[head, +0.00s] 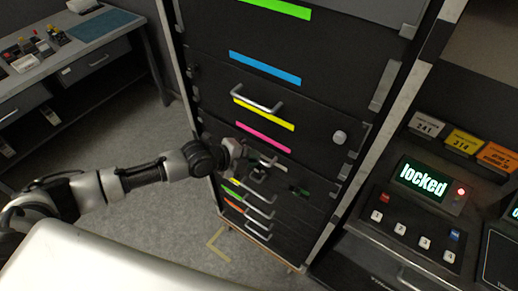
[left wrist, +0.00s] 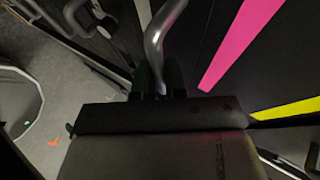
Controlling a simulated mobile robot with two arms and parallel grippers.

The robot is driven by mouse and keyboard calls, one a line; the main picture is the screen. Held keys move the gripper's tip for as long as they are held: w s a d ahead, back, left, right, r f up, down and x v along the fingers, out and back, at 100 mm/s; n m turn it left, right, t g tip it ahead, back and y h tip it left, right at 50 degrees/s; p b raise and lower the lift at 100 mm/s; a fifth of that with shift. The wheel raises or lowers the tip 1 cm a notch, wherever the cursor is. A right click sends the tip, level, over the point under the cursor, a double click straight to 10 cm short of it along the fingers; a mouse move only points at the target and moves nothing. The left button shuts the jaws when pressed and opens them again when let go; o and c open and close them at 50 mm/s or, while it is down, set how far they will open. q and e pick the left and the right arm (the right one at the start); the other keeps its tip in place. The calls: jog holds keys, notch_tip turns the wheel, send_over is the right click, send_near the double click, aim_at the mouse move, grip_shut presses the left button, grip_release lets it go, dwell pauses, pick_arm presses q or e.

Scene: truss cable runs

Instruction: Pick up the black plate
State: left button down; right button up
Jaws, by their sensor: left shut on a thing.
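Several black plates with coloured strips cover the rack front; I cannot tell which one the task means. The black plate with the magenta strip (head: 263,137) is in front of my left gripper (head: 264,163). In the left wrist view, a curved silver handle (left wrist: 156,42) runs down between the dark fingers of my left gripper (left wrist: 160,82), which is shut on it. The magenta strip lies just right of the handle there. The gripper hides part of the handle and of the plate behind it. My right gripper is not in view.
Plates with green, blue and yellow strips are above, one with a silver handle (head: 257,104). Handled drawers (head: 247,211) are below. A keypad console reading "locked" (head: 424,180) stands right. A grey workbench (head: 68,54) is at upper left, with open floor between.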

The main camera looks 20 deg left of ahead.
pick_arm(q)
jog(key=shift+r, duration=0.1)
jog(key=r+b+v, duration=0.1)
jog(key=v, duration=1.6)
jog(key=shift+w, duration=0.25)
jog(key=shift+s+d, duration=0.1)
dwell(0.4)
jog(key=s+a+b, duration=0.2)
jog(key=s+b, duration=0.2)
jog(key=s, duration=0.2)
jog(key=shift+s+a+b, duration=0.15)
jog(key=shift+s+b, duration=0.1)
jog(key=shift+b, duration=0.1)
dwell(0.6)
dwell(0.4)
